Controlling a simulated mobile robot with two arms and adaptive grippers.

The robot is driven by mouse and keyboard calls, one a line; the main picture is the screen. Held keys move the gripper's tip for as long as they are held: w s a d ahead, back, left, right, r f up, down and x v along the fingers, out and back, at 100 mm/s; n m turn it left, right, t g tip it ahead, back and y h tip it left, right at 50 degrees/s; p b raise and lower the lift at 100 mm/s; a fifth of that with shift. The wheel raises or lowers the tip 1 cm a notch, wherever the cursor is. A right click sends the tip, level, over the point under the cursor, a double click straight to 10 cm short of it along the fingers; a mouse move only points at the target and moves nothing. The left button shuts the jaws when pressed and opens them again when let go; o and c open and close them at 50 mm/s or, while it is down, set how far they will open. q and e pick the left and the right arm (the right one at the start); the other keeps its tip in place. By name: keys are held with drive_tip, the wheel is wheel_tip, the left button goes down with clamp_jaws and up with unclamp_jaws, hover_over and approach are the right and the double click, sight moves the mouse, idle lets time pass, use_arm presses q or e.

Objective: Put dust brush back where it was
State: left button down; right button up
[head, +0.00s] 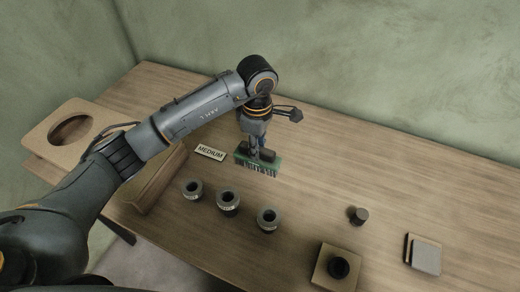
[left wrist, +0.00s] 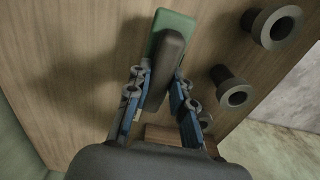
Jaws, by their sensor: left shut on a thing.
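The dust brush (head: 257,162) has a green block, a dark grip and dark bristles pointing down in the head view. My left gripper (head: 260,148) is shut on it from above. In the left wrist view the brush (left wrist: 172,26) sits between the fingers of my left gripper (left wrist: 160,88), its green back and dark grip showing. A shadow lies on the wood to its left, and the brush seems held above the table. Whether the bristle tips touch the table I cannot tell. My right gripper is not in view.
A "MEDIUM" label (head: 210,152) lies left of the brush on the wooden table (head: 320,180). Three grey ring-shaped pieces (head: 228,200) stand in front. A wooden block with a dark knob (head: 338,267), a small dark cylinder (head: 358,215) and a grey-faced block (head: 423,254) are to the right.

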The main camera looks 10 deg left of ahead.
use_arm(q)
drive_tip(key=shift+w+d+f, duration=0.1)
drive_tip(key=shift+w+f, duration=0.35)
drive_tip(key=shift+f, duration=0.05)
drive_tip(key=f+p, duration=0.2)
drive_tip(key=f, duration=0.1)
drive_tip(key=shift+w+d, duration=0.1)
drive_tip(key=shift+w, duration=0.1)
drive_tip(key=shift+f, duration=0.25)
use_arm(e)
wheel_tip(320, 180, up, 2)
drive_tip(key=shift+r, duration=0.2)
use_arm(q)
drive_tip(key=shift+f, duration=0.1)
drive_tip(key=shift+f, duration=0.15)
drive_tip(key=c, duration=1.2)
unclamp_jaws()
drive_tip(key=shift+o, duration=0.2)
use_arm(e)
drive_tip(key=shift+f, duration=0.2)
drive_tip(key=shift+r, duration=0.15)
